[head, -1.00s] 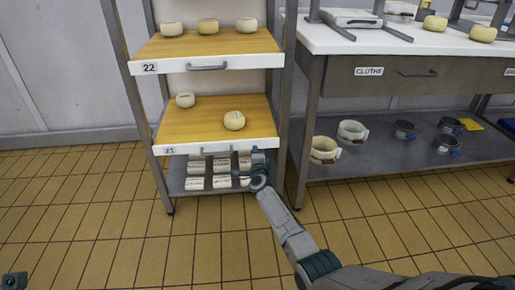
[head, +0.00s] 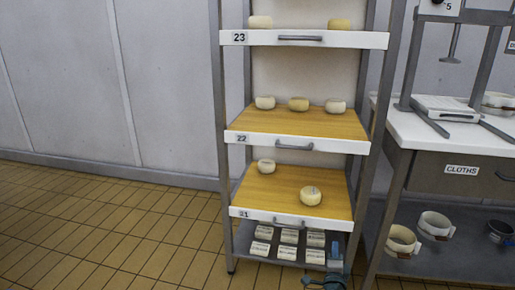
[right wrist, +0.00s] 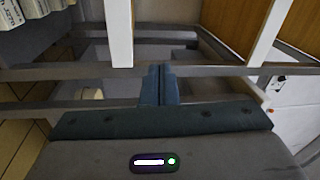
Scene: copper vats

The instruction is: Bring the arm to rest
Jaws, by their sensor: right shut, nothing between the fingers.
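My right gripper (head: 335,255) shows at the bottom of the head view, by the lower right front corner of the shelf rack (head: 228,215). It overlaps the area just below the shelf board marked 21 (head: 262,213). In the right wrist view its two blue fingers (right wrist: 158,85) are together, with nothing between them. Whether it touches the rack I cannot tell. Most of my right arm is outside the head view. My left gripper is not in view.
Cheeses stand on the boards marked 21, 22 (head: 262,140) and 23 (head: 262,37). Several labelled white packs (head: 288,237) lie on the bottom shelf. A table with a CLOTHS drawer (head: 461,170) stands at right. The tiled floor (head: 110,225) at left is clear.

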